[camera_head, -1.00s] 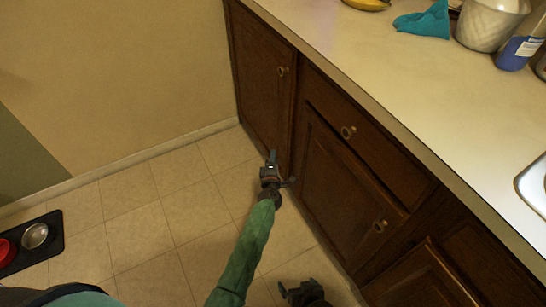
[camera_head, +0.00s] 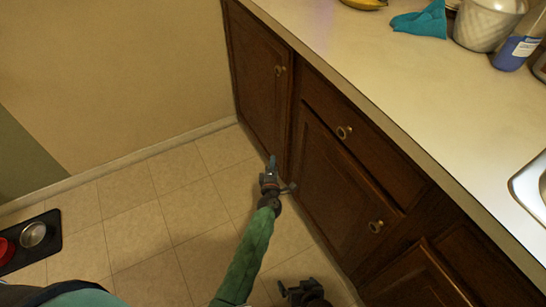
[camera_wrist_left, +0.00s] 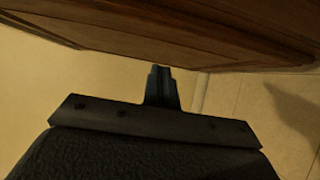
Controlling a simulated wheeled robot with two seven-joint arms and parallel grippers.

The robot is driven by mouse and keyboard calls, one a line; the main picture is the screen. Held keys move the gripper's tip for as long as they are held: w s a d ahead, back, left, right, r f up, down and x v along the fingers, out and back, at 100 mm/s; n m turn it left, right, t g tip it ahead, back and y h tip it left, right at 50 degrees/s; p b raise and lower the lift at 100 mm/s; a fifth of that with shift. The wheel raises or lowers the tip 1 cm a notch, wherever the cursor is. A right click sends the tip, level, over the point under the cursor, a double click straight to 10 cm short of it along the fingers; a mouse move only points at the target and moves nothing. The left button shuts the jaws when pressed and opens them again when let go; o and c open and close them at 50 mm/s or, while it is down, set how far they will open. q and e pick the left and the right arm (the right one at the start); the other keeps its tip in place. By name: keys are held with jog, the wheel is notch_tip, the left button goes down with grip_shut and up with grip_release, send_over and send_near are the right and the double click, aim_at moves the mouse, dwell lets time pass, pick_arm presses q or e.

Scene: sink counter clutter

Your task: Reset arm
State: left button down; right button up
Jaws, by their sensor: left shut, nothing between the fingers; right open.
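My left gripper (camera_head: 272,162) is shut and empty. It is held out over the tiled floor, near the dark wooden cabinet doors (camera_head: 258,75). In the left wrist view, its two fingers (camera_wrist_left: 162,85) are together, with the cabinet wood above them. My right gripper (camera_head: 290,290) is at the bottom edge of the head view, lower than the left one. It is open and empty, and only part of it shows.
The counter (camera_head: 400,75) holds a banana (camera_head: 365,3), a teal cloth (camera_head: 420,22), a white pot (camera_head: 488,25) and a blue bottle (camera_head: 515,50). A sink edge (camera_head: 520,190) is at right. A black mat (camera_head: 52,242) with bowls lies on the left floor. Floor between is clear.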

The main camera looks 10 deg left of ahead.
pick_arm(q)
jog(key=shift+s+d, duration=0.15)
jog(key=shift+s, duration=2.05)
pick_arm(e)
jog(key=shift+w+r, duration=0.15)
jog(key=shift+w, duration=0.1)
